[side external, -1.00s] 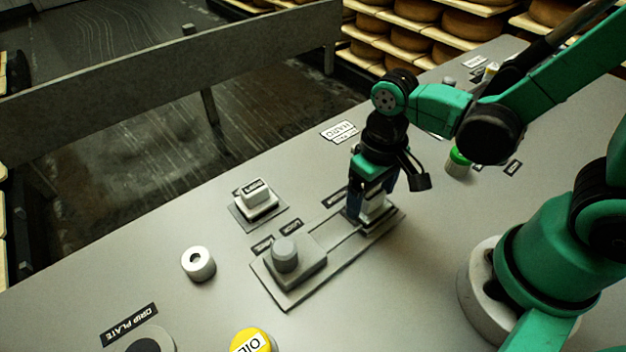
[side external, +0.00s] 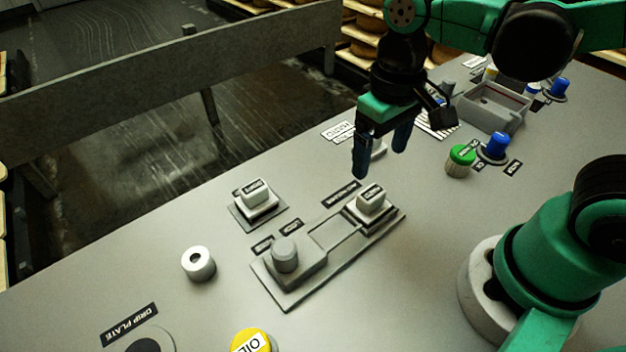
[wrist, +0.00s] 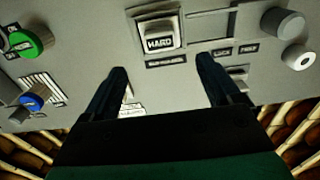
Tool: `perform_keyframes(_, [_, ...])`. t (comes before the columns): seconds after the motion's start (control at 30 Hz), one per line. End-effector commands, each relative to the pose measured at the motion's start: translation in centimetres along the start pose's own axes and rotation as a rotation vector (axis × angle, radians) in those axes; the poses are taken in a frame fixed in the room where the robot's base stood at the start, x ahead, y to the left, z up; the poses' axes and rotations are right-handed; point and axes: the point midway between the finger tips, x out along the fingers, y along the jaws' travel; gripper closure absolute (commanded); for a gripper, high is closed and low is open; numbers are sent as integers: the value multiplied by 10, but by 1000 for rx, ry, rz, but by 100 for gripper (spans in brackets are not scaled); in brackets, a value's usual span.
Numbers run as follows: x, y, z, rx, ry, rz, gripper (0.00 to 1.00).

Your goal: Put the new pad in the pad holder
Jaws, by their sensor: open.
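A light block-shaped pad (side external: 371,198) sits upright at the right end of a long grey holder plate (side external: 292,298). My gripper (side external: 380,163) is open and empty, above and behind the seated pad, fingers pointing down.
A grey knob (side external: 285,252) stands on the holder's left end. The front middle of the table is clear.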

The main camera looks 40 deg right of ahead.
Motion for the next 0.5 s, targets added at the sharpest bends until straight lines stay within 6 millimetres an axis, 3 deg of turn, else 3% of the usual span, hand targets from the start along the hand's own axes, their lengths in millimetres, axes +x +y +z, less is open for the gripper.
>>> perform_keyframes(0.3, [-33,0,0,0,0,0,17])
perform_keyframes(0.4, [-35,3,-1,2,28,-6,17])
perform_keyframes(0.5, [-29,14,-10,7,168,-27,17])
